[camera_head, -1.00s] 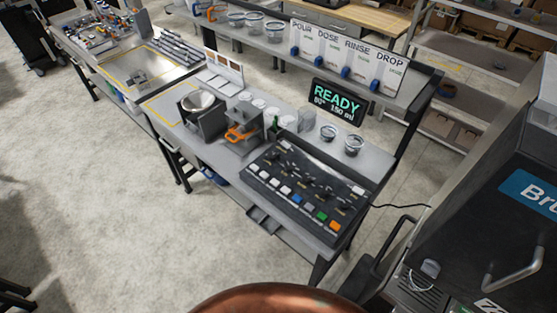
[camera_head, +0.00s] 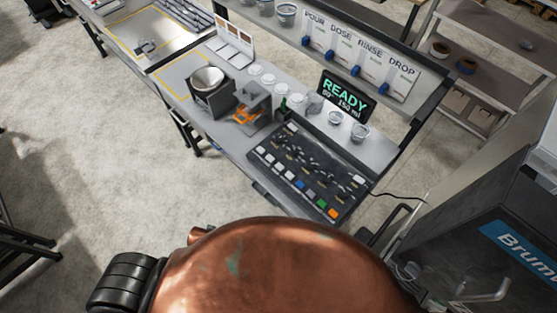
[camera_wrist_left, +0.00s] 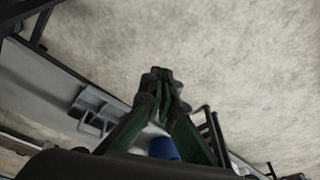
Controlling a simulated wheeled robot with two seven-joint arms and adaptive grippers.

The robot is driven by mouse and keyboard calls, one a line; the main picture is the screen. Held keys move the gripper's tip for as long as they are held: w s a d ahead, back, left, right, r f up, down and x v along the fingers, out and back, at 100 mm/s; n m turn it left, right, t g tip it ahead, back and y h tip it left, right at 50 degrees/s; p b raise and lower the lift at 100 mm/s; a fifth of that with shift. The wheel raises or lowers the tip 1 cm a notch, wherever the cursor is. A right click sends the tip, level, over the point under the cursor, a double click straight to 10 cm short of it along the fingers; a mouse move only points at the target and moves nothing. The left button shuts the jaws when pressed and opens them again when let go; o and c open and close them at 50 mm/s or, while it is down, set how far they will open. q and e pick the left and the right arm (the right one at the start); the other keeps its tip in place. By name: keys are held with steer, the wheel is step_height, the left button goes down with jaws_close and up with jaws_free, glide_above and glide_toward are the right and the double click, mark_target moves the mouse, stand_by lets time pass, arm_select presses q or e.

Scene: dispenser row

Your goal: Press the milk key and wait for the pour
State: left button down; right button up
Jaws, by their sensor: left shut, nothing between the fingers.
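A dark control panel (camera_head: 308,167) lies on the grey bench. Its front row holds several white keys, then a blue key (camera_head: 300,185), a grey key, a green key (camera_head: 321,202) and an orange key (camera_head: 333,213). Key labels are too small to read, so I cannot tell which is the milk key. A display (camera_head: 346,96) behind the panel reads READY with 150 ml. My left gripper (camera_wrist_left: 162,82) is shut and empty in the left wrist view, with bare floor beyond its fingertips. It does not show in the head view, nor does my right gripper.
A bowl-topped machine (camera_head: 208,88) and an orange-handled unit (camera_head: 252,105) stand left of the panel. Small cups (camera_head: 359,132) stand behind it. Blue-knobbed dispensers labelled POUR, DOSE, RINSE and DROP (camera_head: 402,80) line the shelf. A large dark machine (camera_head: 450,240) stands at right.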

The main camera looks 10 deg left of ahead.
arm_select(q)
steer(key=w+d+r+t+h+p, duration=0.15)
steer(key=w+r, duration=0.25)
steer(key=r, duration=0.5)
steer(key=w+d+r+p, duration=0.3)
steer(key=w+r, duration=0.1)
steer(key=r, duration=0.5)
steer(key=w+d+r+t+p, duration=0.15)
steer(key=w+r, duration=0.25)
steer(key=r, duration=0.5)
steer(key=w+d+r+m+h+p, duration=0.1)
steer(key=w+d+r+h, duration=0.1)
steer(key=w+d+r, duration=0.45)
steer(key=w+d+r+m+h+p, duration=0.1)
steer(key=w+d+r+h+p, duration=0.2)
steer(key=d, duration=0.6)
steer(key=w+n+h+b, duration=0.1)
steer(key=w, duration=0.6)
steer(key=shift+d+f, duration=0.15)
steer(key=shift+d, duration=0.3)
